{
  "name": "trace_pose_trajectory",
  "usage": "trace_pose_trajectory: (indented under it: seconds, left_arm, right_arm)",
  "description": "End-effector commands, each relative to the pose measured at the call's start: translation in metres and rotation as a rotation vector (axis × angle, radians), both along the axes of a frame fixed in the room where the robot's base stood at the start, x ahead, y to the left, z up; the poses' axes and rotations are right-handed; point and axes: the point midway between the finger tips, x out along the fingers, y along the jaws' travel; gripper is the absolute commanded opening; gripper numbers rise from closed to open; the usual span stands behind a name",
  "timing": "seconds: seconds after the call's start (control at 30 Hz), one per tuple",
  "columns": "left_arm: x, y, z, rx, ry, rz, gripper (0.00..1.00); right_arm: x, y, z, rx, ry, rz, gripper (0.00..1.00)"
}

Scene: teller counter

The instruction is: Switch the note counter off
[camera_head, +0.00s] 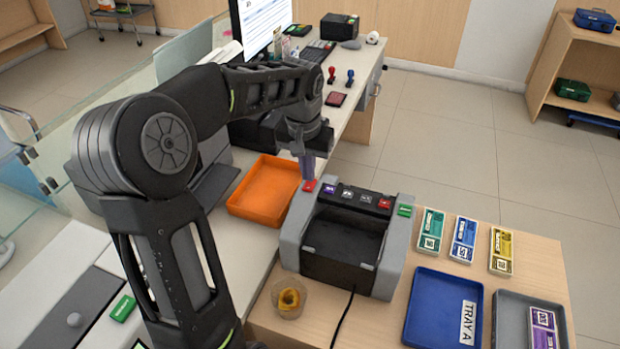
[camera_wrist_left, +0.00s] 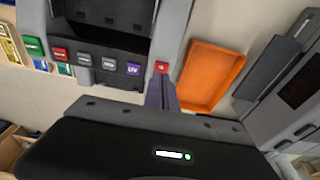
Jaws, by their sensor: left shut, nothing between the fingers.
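The note counter (camera_head: 345,238), grey and black, stands on the wooden counter; its upper part shows in the wrist view (camera_wrist_left: 115,45). A small red button (camera_head: 309,186) sits on its left shoulder and shows in the wrist view (camera_wrist_left: 161,67). A row of keys, including a purple UV key (camera_wrist_left: 134,69) and another red key (camera_head: 384,203), runs along the top, with a green button (camera_head: 404,210) on the right shoulder. My left gripper (camera_head: 307,176) is shut and empty, pointing down with its tips right at the left red button. I cannot tell whether they touch it.
An orange tray (camera_head: 238,204) lies left of the machine. Note bundles (camera_head: 463,240), a blue tray (camera_head: 418,311) and a grey tray (camera_head: 505,322) lie to its right. A small cup (camera_head: 290,309) and a black cable (camera_head: 342,318) are in front.

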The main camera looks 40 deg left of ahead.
Motion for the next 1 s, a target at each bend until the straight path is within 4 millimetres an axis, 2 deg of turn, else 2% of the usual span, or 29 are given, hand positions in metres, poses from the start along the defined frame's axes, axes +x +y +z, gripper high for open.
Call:
trace_pose_trajectory:
  seconds: [0.03, 0.5, 1.0]
  left_arm:
    - [0.0, 0.0, 0.009, 0.0, -0.001, 0.0, 0.0]
    - [0.0, 0.0, 0.045, 0.001, 0.0, 0.0, 0.0]
    - [0.0, 0.0, 0.045, 0.0, 0.001, 0.001, 0.0]
  right_arm:
    - [0.0, 0.0, 0.007, 0.0, 0.0, 0.0, 0.36]
    - [0.0, 0.0, 0.035, 0.0, 0.0, 0.0, 0.36]
    - [0.0, 0.0, 0.035, 0.0, 0.0, 0.0, 0.36]
